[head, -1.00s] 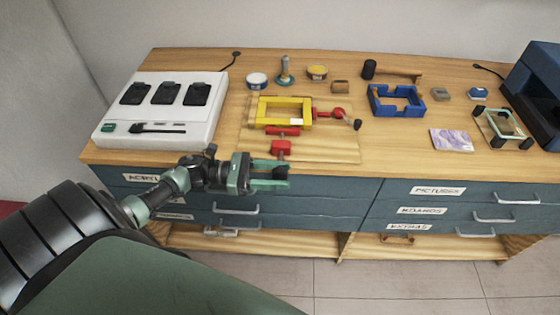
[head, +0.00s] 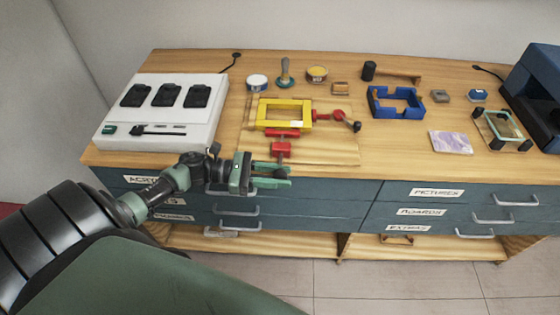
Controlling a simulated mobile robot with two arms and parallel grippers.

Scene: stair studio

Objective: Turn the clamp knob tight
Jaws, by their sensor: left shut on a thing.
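A yellow frame (head: 284,103) lies on a wooden board at the left middle of the bench. A red clamp (head: 281,148) sits at the frame's front side and points toward the bench's front edge. A second red clamp (head: 338,116) with a dark end sits at the frame's right side. My left gripper (head: 288,175) is at the bench's front edge, just in front of the front clamp. Its green fingers are shut on that clamp's knob, which they mostly hide. My right gripper is not in view.
A white panel with black devices (head: 170,100) stands at the left. A blue frame (head: 396,101), a mallet (head: 390,74) and a purple card (head: 451,142) lie to the right. Jars (head: 257,82) stand behind. Drawer handles (head: 240,210) project below the bench edge.

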